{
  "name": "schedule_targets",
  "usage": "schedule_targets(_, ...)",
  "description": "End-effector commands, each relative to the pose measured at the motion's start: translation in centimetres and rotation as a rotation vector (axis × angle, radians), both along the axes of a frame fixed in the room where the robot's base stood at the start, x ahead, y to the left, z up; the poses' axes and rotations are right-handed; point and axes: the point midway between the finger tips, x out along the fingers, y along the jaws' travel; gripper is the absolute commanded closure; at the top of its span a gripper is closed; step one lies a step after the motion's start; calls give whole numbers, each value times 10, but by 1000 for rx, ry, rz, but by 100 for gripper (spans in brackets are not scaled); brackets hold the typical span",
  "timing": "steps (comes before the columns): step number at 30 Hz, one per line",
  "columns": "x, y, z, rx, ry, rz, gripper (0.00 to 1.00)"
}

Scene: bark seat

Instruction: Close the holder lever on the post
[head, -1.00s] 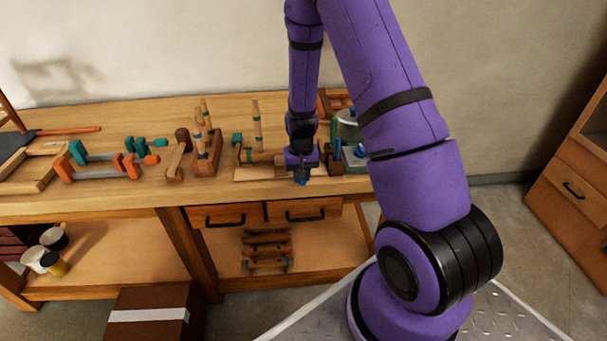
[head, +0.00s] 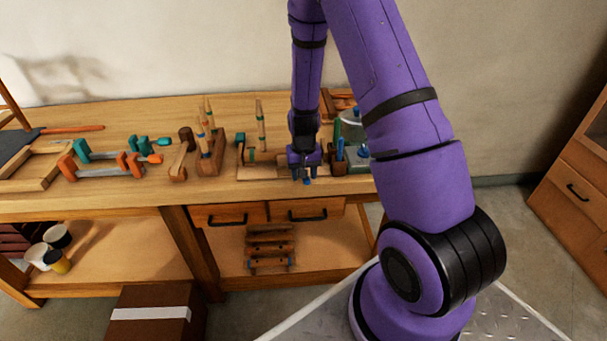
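My gripper (head: 304,175) points down at the front right part of a wooden base board (head: 250,174) on the workbench. A small blue piece (head: 307,181) shows at its fingertips; I cannot tell whether the fingers hold it or only stand around it. A thin upright wooden post (head: 260,125) with green bands stands behind the board's left part. A wooden roller with green marks (head: 262,157) lies along the board, left of my gripper. The holder lever cannot be made out for certain; my gripper and arm hide part of the board.
A wooden rack with upright sticks (head: 209,158) and a mallet (head: 179,160) stand to the left. Orange and teal clamps (head: 100,170) lie farther left. A holder with green and blue tools (head: 348,158) stands close right of my gripper. Bare bench top (head: 110,198) runs along the front.

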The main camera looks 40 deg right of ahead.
Motion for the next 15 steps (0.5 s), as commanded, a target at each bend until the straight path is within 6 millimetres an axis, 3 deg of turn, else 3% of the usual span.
schedule_targets(15,1,0,82,-1,-4,1,52)
